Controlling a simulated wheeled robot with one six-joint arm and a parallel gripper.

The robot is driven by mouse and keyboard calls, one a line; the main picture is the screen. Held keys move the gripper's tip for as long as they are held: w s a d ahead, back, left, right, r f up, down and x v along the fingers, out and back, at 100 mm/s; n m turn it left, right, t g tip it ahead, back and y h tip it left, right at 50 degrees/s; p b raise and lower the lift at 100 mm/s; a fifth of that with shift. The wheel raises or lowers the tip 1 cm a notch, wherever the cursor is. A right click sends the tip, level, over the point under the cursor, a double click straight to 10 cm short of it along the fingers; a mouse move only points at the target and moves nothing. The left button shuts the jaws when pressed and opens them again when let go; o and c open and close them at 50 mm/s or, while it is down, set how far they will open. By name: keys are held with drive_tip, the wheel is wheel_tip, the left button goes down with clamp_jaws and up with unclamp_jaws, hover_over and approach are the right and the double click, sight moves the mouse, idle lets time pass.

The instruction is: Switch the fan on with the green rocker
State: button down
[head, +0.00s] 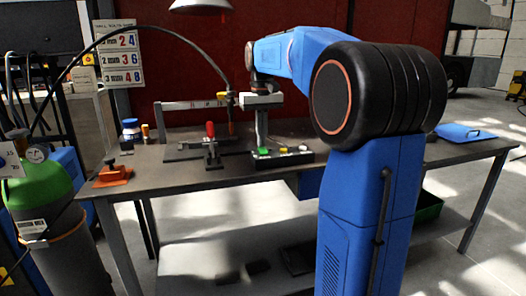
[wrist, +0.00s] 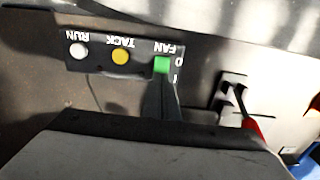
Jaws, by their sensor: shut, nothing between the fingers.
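The green rocker (wrist: 162,65), labelled FAN with 0 and I marks beside it, sits at one end of a dark switch panel (wrist: 100,67). In the wrist view the panel appears upside down. In the head view the green rocker (head: 263,151) is at the panel's left end. My gripper (head: 262,146) points straight down over that end, shut and empty. In the wrist view its closed dark fingers (wrist: 160,85) reach up to the rocker's lower edge in the picture. I cannot tell whether they touch it. Which way the rocker is tipped is not clear.
A yellow TACK button (wrist: 122,56) and a white RUN button (wrist: 79,50) share the panel. A red-handled clamp (head: 211,144) stands left of the panel on the workbench (head: 190,178).

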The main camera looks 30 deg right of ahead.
drive_tip(key=shift+f, duration=0.4)
idle(0.3)
wheel_tip(320, 180, up, 7)
idle(1.0)
idle(0.4)
drive_tip(key=s+a+f+n+t, duration=0.1)
drive_tip(key=s+a+f, duration=0.4)
drive_tip(key=s+f, duration=0.3)
drive_tip(key=s+a+f+n+t, duration=0.1)
drive_tip(key=s+a+f+t, duration=0.1)
drive_tip(key=s+a+f, duration=0.3)
drive_tip(key=s+a+f+n+t, duration=0.1)
drive_tip(key=s+a+f, duration=0.4)
drive_tip(key=s+f, duration=0.7)
drive_tip(key=s, duration=0.5)
drive_tip(key=shift+a+f+t, duration=0.2)
drive_tip(key=shift+a+t, duration=0.2)
drive_tip(key=shift+r, duration=0.1)
